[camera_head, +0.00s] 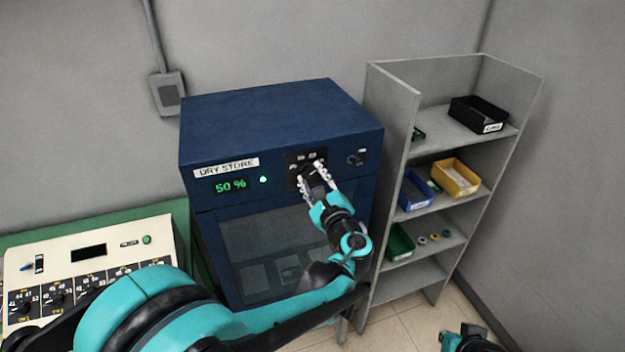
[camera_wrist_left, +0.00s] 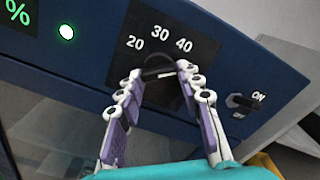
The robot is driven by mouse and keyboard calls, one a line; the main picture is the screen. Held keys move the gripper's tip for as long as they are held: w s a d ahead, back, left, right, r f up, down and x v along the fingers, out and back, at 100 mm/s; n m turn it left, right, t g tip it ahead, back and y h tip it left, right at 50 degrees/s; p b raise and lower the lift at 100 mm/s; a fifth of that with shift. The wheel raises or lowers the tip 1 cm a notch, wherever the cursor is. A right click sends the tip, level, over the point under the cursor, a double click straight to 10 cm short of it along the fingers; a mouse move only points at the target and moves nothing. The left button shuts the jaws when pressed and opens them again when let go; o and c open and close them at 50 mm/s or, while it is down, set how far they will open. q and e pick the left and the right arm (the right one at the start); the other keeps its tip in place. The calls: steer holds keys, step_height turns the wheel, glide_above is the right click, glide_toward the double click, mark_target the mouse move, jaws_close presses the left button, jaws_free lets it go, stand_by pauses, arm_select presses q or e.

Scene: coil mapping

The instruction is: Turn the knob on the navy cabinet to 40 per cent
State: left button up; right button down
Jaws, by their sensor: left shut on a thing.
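The navy cabinet (camera_head: 282,115) is labelled DRY STORE, and its green display (camera_head: 230,186) reads 50 %. Its black knob (camera_wrist_left: 160,72) sits on a black dial plate marked 20, 30 and 40 in the left wrist view. A white mark on the knob lies below the 40. My left gripper (camera_head: 314,176) is at the dial plate, its fingers on either side of the knob and shut on it. The fingers hide part of the knob and the lower dial. Part of my right arm shows at the bottom right edge; its fingers are not visible.
A toggle switch (camera_wrist_left: 245,102) marked ON is right of the dial. A green lamp (camera_head: 263,180) glows beside the display. A grey shelf unit (camera_head: 391,115) with several bins stands close on the right. A cream control panel (camera_head: 120,262) is at the left.

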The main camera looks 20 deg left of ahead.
arm_select(q)
steer(key=n+b, duration=0.1)
steer(key=n, duration=0.4)
steer(key=shift+r+n, duration=0.1)
steer(key=shift+n, duration=0.3)
stand_by(0.4)
steer(key=o, duration=1.2)
steer(key=shift+c, duration=0.2)
steer(key=shift+d, duration=0.1)
steer(key=v, duration=1.2)
